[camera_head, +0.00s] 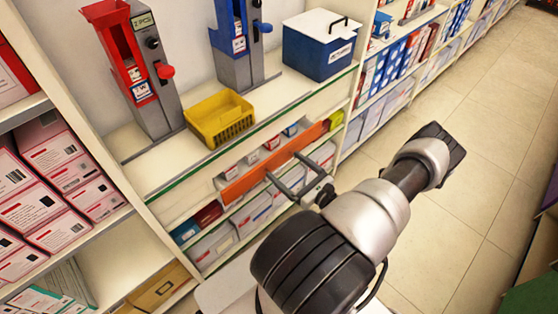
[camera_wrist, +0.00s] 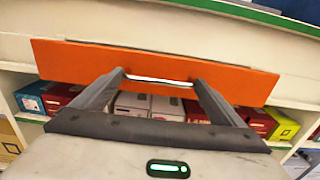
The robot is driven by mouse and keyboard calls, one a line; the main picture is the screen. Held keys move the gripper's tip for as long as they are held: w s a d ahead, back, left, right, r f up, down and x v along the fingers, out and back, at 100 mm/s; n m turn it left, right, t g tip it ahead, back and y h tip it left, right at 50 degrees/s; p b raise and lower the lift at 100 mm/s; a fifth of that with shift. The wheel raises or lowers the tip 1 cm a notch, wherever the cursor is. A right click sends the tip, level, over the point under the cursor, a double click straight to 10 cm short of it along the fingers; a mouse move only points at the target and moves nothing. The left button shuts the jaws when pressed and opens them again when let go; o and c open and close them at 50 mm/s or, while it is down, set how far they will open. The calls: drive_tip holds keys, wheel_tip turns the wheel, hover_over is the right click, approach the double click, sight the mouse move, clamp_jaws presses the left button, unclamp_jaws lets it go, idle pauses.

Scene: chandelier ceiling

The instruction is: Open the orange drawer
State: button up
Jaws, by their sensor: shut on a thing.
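The orange drawer (camera_head: 245,181) is a long flat orange front below the countertop, and it fills the middle of the wrist view (camera_wrist: 75,62). Small boxes show just behind its upper edge in the head view; how far it stands out is hard to tell. A thin silver handle (camera_wrist: 150,80) lies across the middle of the front. My gripper (camera_head: 283,167) reaches the front from the right, its two fingers at either end of the handle, also in the wrist view (camera_wrist: 158,79). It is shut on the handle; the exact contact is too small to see.
A yellow basket (camera_head: 219,119), red dispenser (camera_head: 124,50), blue dispenser (camera_head: 232,45) and blue-white box (camera_head: 322,45) stand on the countertop above. Boxes (camera_wrist: 136,103) fill the shelf under the drawer front. The tiled floor (camera_head: 450,200) to the right is clear.

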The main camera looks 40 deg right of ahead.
drive_tip(key=s+d+b, duration=0.1)
drive_tip(key=s, duration=1.2)
drive_tip(key=shift+d, duration=0.35)
drive_tip(key=o, duration=1.2)
drive_tip(key=s+d, duration=0.1)
drive_tip(key=s, duration=1.6)
drive_tip(key=shift+s+b, duration=0.15)
drive_tip(key=shift+b, duration=0.15)
drive_tip(key=shift+c, duration=0.4)
